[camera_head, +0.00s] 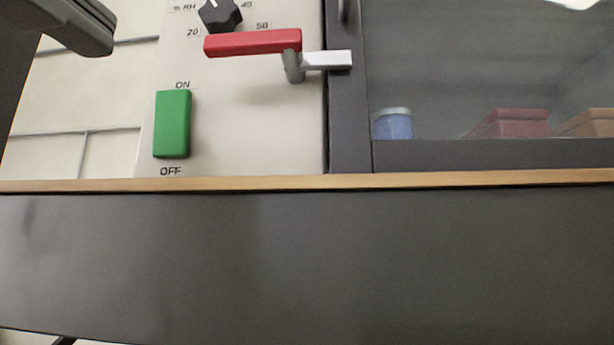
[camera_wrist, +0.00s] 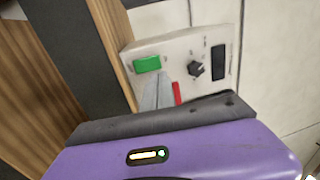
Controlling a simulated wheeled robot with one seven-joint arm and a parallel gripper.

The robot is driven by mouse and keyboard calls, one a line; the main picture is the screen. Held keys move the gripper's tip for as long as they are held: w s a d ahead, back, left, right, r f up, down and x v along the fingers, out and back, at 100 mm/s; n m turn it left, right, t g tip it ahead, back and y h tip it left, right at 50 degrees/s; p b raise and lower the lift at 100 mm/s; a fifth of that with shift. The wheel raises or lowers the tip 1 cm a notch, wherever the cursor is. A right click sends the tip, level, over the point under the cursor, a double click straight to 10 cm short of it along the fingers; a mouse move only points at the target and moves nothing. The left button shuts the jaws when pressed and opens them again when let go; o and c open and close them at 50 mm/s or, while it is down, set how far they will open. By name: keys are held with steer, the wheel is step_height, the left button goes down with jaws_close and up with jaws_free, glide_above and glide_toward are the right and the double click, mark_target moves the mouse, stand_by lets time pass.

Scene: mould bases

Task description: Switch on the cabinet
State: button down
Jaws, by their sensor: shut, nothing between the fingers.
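The cabinet's light control panel (camera_head: 250,130) shows in the head view, upper middle. On it is a green rocker switch (camera_head: 172,124), with ON printed above and OFF below; I cannot tell which end is pressed in. The switch (camera_wrist: 147,64) also shows in the wrist view, just beyond my fingertips. My gripper (camera_wrist: 160,80) is shut and empty, its grey fingers pointing toward the panel. They appear apart from the switch, though the exact gap is unclear. A dark grey part of my arm fills the upper left corner of the head view.
A black knob (camera_head: 220,14) and a red bar (camera_head: 253,42) with a grey-white lever (camera_head: 322,61) are right of the switch. A dark-framed glass door (camera_head: 450,70) shows a blue jar (camera_head: 392,124) and boxes behind it. A wood-edged dark ledge (camera_head: 300,250) runs below.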

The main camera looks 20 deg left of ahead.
mark_target(173, 89)
steer(key=shift+p+x, duration=1.3)
steer(key=shift+x, duration=2.6)
steer(key=shift+w+r, duration=0.2)
steer(key=shift+w, duration=0.15)
steer(key=shift+s, duration=0.1)
